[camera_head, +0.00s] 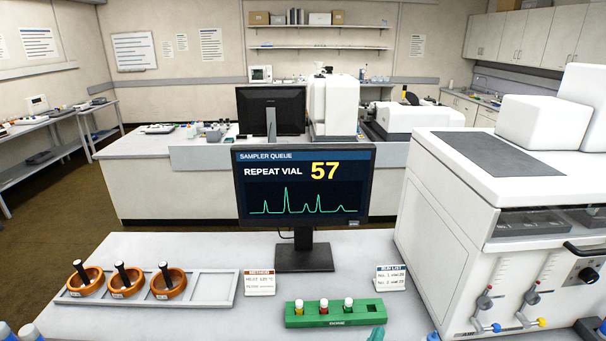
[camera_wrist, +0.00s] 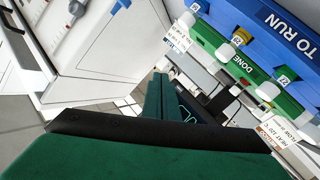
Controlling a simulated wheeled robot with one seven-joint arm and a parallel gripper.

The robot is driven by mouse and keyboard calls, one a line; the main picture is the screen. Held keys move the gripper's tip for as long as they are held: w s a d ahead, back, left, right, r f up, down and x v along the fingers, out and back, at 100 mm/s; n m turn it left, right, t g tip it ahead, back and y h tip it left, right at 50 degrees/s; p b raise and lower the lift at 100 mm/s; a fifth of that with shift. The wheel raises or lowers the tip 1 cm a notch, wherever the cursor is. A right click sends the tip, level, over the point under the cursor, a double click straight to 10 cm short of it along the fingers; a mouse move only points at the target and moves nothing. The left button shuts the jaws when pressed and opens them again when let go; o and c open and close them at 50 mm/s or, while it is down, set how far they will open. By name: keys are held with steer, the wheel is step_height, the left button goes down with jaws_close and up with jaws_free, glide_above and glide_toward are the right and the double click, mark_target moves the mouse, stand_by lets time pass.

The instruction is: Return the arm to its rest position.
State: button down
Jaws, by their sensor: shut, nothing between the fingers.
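My gripper (camera_wrist: 158,98) shows in the wrist view as dark green fingers, one running along the bottom edge and one rising in the middle. It is shut and nothing is held in it. In the head view only a small teal tip (camera_head: 376,333) shows at the bottom edge, just below the green rack; the rest of my arm is out of view there.
The green DONE rack (camera_head: 336,320) holds three vials. A blue TO RUN rack (camera_wrist: 290,28) shows in the wrist view. A monitor (camera_head: 303,185) reads "REPEAT VIAL 57". A grey tray (camera_head: 215,288) holds three orange rings. A white instrument (camera_head: 440,200) stands right.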

steer(key=s+a+f+n+y, duration=0.1)
steer(key=s+a+f+y, duration=0.25)
steer(key=s, duration=0.55)
steer(key=s+a+f+n+y, duration=0.1)
steer(key=s+a+f+y, duration=0.3)
steer(key=s, duration=0.6)
steer(key=s+a+f+y, duration=0.1)
steer(key=s+a+f, duration=0.3)
steer(key=s, duration=0.5)
steer(key=s+a+r+m, duration=0.1)
steer(key=s+a+r, duration=0.1)
steer(key=s, duration=0.3)
steer(key=s+a+r+m+t, duration=0.1)
steer(key=s+a+r+m, duration=0.1)
steer(key=s+a+r, duration=0.1)
steer(key=shift+s+a+r, duration=0.2)
steer(key=shift+s+a, duration=0.7)
steer(key=shift+s, duration=0.2)
steer(key=shift+h, duration=0.25)
steer(key=c, duration=1.6)
jaws_free()
steer(key=shift+c, duration=0.8)
steer(key=shift+w, duration=0.1)
